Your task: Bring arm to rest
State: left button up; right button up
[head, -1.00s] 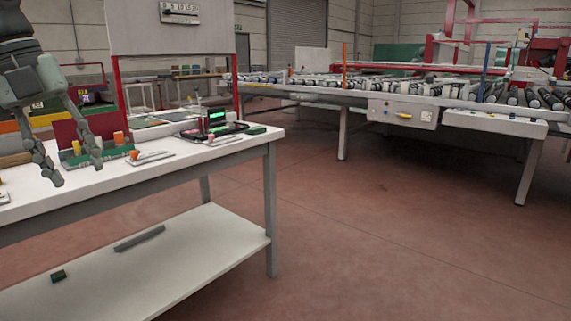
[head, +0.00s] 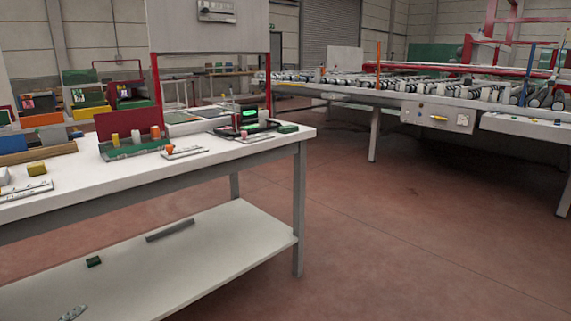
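Neither of my grippers shows in the head view now, and no arm is in sight. The white workbench (head: 210,163) stands at the left, with its upper surface free of my arms. On it is a green tray (head: 140,151) with yellow, white and orange pegs standing at it. A yellow block (head: 36,168) lies near the left edge.
A lower shelf (head: 215,240) holds a grey bar (head: 170,231) and a small green block (head: 93,261). A small grey item at the bottom left is cut off and unclear. A roller conveyor (head: 400,92) stands behind. The red floor (head: 420,230) at right is clear.

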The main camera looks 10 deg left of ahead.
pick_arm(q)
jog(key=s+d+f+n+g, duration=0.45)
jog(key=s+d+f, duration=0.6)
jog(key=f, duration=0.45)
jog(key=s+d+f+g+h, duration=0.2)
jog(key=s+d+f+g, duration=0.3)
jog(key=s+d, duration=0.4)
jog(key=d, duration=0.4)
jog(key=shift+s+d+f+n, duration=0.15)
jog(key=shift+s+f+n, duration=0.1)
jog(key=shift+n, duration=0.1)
